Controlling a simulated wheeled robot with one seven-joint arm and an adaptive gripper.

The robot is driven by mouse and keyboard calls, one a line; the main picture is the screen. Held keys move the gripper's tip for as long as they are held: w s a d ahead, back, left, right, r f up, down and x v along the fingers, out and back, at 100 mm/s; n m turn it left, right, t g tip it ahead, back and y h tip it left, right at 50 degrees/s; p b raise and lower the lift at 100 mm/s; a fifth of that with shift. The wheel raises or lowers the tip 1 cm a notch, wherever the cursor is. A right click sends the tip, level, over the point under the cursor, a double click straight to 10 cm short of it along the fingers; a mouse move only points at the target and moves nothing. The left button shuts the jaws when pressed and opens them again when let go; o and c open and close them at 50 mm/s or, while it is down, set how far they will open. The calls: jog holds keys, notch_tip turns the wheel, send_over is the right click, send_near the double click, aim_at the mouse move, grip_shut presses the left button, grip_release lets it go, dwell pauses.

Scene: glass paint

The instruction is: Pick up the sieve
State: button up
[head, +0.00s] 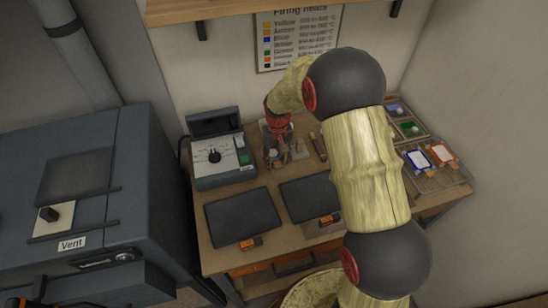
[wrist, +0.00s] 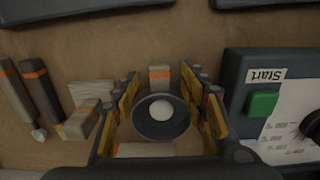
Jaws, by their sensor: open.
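My gripper (wrist: 166,84) is open and points down at the table, one yellow-padded finger on each side of a round dark cup-like thing (wrist: 160,131) with a pale round middle. This may be the sieve, but I cannot make out a mesh. It sits between the fingers with a gap on both sides and is not gripped. A small block with an orange band (wrist: 160,77) shows just beyond it; I cannot tell whether the two are joined. In the head view my gripper (head: 277,142) is low over the back of the table, and its fingers hide what lies beneath.
A control box with a green Start button (wrist: 263,104) stands close on the right in the wrist view. Orange-banded tools (wrist: 42,92) and another banded block (wrist: 84,118) lie on the left. Dark flat panels (head: 243,216) and a tray with coloured pieces (head: 443,154) are on the table.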

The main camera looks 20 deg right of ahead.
jog(key=shift+f, duration=0.3)
jog(key=shift+c, duration=1.2)
grip_shut()
